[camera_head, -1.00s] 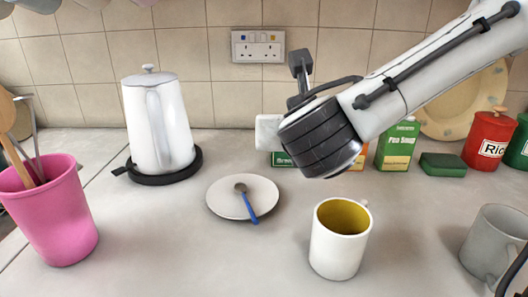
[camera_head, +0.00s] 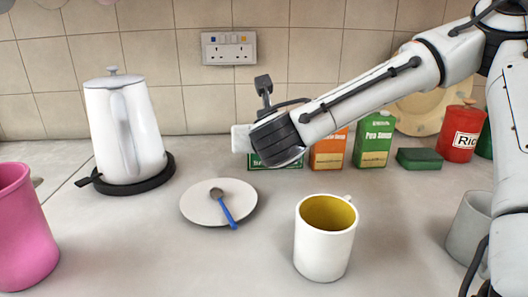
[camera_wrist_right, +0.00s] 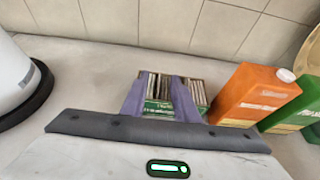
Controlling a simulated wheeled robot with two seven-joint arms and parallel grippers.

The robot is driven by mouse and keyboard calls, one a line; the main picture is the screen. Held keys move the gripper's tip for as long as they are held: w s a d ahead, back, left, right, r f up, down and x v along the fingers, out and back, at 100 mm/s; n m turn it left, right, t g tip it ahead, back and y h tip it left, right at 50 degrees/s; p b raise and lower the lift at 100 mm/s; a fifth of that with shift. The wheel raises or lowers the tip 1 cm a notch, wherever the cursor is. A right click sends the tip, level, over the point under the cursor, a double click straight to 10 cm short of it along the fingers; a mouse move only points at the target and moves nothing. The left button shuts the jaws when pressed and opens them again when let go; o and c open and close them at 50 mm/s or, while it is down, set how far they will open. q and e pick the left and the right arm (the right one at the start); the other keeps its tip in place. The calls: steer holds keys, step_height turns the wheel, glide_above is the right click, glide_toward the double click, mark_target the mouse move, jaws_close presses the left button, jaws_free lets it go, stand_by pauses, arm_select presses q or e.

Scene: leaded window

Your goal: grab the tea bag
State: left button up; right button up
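A green box of tea bags (camera_wrist_right: 160,107) is open at the top against the back of the counter. Several upright tea bags (camera_wrist_right: 159,87) show inside it in the right wrist view. In the head view only part of the box (camera_head: 285,161) shows, behind my right wrist. My right gripper (camera_wrist_right: 160,78) has its two purple fingers apart, over the box, with tea bags visible between them. I cannot tell whether the fingers touch any bag. In the head view my wrist hides the fingers. My left gripper is not in view.
An orange carton (camera_head: 328,152) and a green carton (camera_head: 373,139) stand just right of the box. A white kettle (camera_head: 124,128) stands left. A saucer with a spoon (camera_head: 200,207) and a white mug (camera_head: 325,245) are in front. The counter between them is clear.

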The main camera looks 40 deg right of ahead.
steer(key=shift+w+d, duration=0.15)
steer(key=shift+w, duration=0.05)
jaws_close()
stand_by(0.3)
